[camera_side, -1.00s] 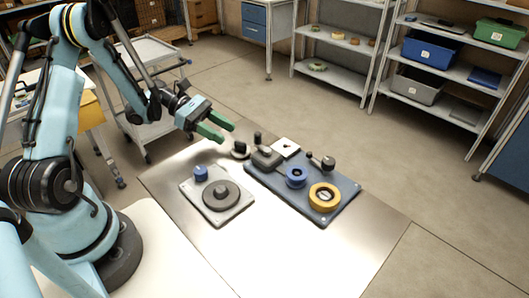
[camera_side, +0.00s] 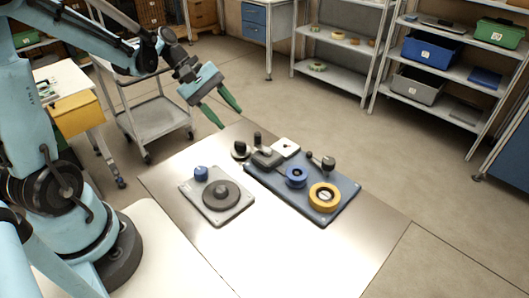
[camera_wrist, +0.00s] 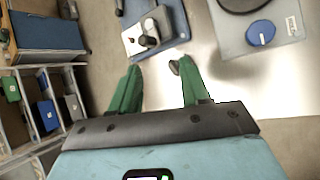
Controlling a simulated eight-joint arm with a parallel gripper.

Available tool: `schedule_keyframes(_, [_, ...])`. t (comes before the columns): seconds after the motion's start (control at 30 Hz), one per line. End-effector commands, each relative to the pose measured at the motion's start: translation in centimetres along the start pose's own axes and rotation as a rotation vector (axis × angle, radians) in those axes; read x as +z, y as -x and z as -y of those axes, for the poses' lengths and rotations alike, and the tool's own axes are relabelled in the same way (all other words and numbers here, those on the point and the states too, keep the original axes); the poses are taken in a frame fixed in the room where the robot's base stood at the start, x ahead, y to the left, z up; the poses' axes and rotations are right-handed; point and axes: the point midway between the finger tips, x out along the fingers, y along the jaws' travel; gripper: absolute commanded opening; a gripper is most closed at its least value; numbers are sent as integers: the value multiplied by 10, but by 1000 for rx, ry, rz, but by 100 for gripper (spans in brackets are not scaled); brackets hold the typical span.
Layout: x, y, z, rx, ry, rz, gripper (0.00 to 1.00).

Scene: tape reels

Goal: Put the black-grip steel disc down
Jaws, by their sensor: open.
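The black-grip steel disc (camera_side: 240,151) rests on the steel tabletop by the far edge, between the grey plate and the blue board. It is small in the side view. In the wrist view, a rounded grey edge (camera_wrist: 174,68) beside my right-hand finger appears to be this disc, mostly hidden by that finger. My gripper (camera_side: 231,119) has green fingers spread apart, with nothing between them. It hangs above and slightly left of the disc, clear of it, fingers pointing down and right. In the wrist view the gripper (camera_wrist: 159,65) is also open and empty.
The grey plate (camera_side: 240,206) holds a dark round hub and a blue knob (camera_side: 201,173). The blue board (camera_side: 345,187) carries a blue reel (camera_side: 296,176), a yellow reel (camera_side: 324,197), a grey block (camera_side: 266,158) and black posts. The front tabletop (camera_side: 295,245) is bare.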

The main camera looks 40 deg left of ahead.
Motion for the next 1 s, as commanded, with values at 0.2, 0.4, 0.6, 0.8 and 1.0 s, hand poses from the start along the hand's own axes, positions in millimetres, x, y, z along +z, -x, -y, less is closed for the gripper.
schedule_keyframes(0.2, [40,2,11,-88,-422,-211,46])
schedule_keyframes(0.4, [65,9,26,-176,-847,-389,46])
schedule_keyframes(0.6, [79,16,38,-258,-1239,-536,46])
schedule_keyframes(0.8, [85,19,41,-302,-1445,-612,47])
schedule_keyframes(1.0, [86,19,41,-308,-1475,-623,47])
